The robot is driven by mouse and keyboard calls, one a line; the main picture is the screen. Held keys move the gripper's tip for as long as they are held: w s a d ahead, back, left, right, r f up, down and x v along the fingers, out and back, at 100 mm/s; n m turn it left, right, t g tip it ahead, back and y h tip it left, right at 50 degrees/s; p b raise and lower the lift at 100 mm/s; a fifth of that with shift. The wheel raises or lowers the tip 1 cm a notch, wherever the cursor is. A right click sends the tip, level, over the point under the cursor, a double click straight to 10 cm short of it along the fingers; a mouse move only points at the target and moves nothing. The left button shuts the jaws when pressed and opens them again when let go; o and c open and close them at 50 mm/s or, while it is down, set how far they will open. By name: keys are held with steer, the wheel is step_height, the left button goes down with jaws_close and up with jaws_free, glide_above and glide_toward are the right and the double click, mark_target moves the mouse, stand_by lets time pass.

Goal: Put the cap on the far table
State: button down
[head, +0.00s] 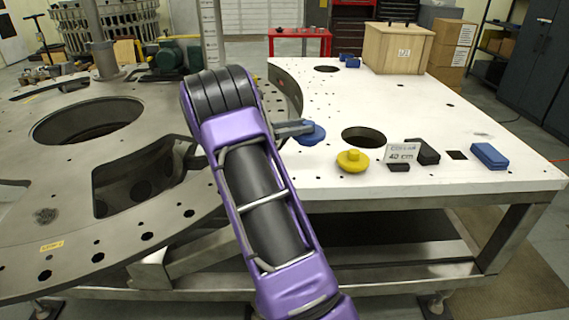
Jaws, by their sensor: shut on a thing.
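My gripper (296,128) reaches in over the left edge of the white table and is shut on a blue round cap (313,135). Part of the cap is hidden behind the fingers. The cap is at or just above the white top; I cannot tell whether it touches. A yellow round cap (352,162) with a knob sits on the white table (470,186), nearer and to the right of my gripper. A small red table (300,33) stands far back, beyond the white table.
A round hole (364,137) lies right of my gripper. A sign (402,151), black blocks (425,152) and a blue block (489,155) sit to the right. A wooden crate (398,48) stands at the back. A grey metal plate (120,190) with large openings lies left.

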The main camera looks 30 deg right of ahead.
steer(key=shift+w+a, duration=0.15)
steer(key=shift+a, duration=0.05)
step_height(320, 180, down, 10)
steer(key=shift+a+r, duration=0.1)
steer(key=shift+r, duration=0.05)
steer(key=shift+c, duration=2.2)
jaws_free()
steer(key=shift+w, duration=0.1)
steer(key=b+v, duration=0.1)
steer(key=v, duration=1.1)
steer(key=shift+r, duration=0.1)
